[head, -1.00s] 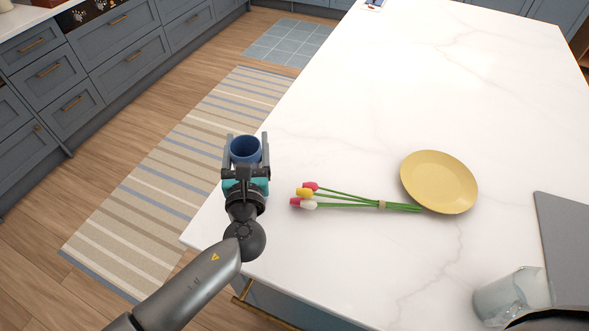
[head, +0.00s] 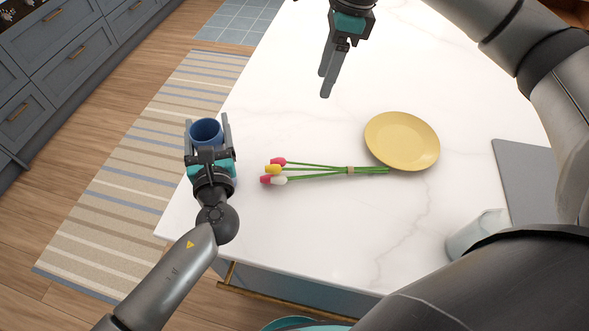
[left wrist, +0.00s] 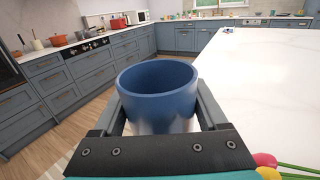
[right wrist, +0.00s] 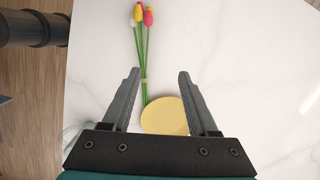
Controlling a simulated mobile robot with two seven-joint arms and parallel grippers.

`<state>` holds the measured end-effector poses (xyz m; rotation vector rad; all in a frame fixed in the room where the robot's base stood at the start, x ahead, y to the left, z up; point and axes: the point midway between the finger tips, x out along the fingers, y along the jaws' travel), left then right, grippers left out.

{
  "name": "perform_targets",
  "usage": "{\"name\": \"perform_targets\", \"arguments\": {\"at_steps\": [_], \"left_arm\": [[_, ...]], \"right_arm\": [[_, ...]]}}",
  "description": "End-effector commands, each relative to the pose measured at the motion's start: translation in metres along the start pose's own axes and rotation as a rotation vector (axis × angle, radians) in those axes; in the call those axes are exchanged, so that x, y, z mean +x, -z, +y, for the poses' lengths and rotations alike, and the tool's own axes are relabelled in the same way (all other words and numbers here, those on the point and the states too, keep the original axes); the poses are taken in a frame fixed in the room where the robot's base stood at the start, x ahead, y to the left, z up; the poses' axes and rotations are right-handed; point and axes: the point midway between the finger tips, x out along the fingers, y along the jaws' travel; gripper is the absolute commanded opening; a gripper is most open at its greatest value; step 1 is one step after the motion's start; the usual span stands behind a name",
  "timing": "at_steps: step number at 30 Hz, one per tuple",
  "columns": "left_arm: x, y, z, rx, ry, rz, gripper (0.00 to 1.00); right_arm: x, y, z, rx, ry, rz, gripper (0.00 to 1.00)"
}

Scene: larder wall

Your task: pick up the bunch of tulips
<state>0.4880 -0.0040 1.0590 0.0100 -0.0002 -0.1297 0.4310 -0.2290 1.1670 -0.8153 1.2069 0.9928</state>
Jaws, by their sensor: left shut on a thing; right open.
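The bunch of tulips (head: 322,173) lies on the white counter, its red, yellow and white heads to the left and its green stems tied near the right end. In the right wrist view the tulips (right wrist: 144,50) lie beyond the fingers, stem ends near the left finger. My right gripper (head: 325,85) is open and empty, above the counter behind the tulips. My left gripper (head: 207,128) is shut on a blue cup (head: 206,133) left of the tulip heads. The cup (left wrist: 158,90) is upright between the fingers in the left wrist view.
A yellow plate (head: 402,141) sits by the stem ends. A glass (head: 478,234) and a grey board (head: 525,180) are at the right. The counter (head: 300,235) in front of the tulips is clear. A striped rug (head: 130,180) lies on the floor.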

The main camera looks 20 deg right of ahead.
Motion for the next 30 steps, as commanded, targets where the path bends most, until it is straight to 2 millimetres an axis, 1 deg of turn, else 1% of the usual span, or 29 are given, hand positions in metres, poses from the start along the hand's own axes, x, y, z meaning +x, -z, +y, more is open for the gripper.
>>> {"name": "perform_targets", "arguments": {"at_steps": [1, 6, 9, 13, 16, 20, 23, 27, 30], "left_arm": [[0.0, 0.001, 0.0, 0.001, 0.0, 0.001, 0.01], [0.0, 0.001, 0.0, 0.001, 0.0, 0.001, 0.01], [0.0, 0.001, 0.0, 0.0, 0.0, 0.001, 0.01], [0.0, 0.0, 0.0, 0.0, 0.0, 0.001, 0.01], [0.0, 0.0, 0.0, 0.0, 0.0, 0.001, 0.01], [0.0, 0.0, 0.0, 0.0, 0.001, 0.001, 0.01], [0.0, 0.0, 0.0, 0.0, 0.001, 0.001, 0.01], [0.0, 0.0, 0.0, 0.0, 0.001, 0.001, 0.01], [0.0, 0.0, 0.0, 0.0, 0.0, 0.001, 0.01]], "right_arm": [[0.015, 0.013, 0.005, 0.001, -0.003, 0.021, 0.59], [0.052, 0.05, 0.018, -0.016, 0.012, 0.083, 0.59], [0.069, 0.069, 0.026, -0.032, 0.02, 0.118, 0.59], [0.085, 0.088, 0.036, -0.053, 0.029, 0.156, 0.59], [0.091, 0.097, 0.041, -0.067, 0.035, 0.173, 0.59], [0.098, 0.104, 0.044, -0.074, 0.037, 0.186, 0.59], [0.111, 0.107, 0.045, -0.077, 0.035, 0.188, 0.59], [0.136, 0.111, 0.043, -0.076, 0.034, 0.187, 0.59], [0.151, 0.114, 0.043, -0.075, 0.035, 0.187, 0.59]]}}
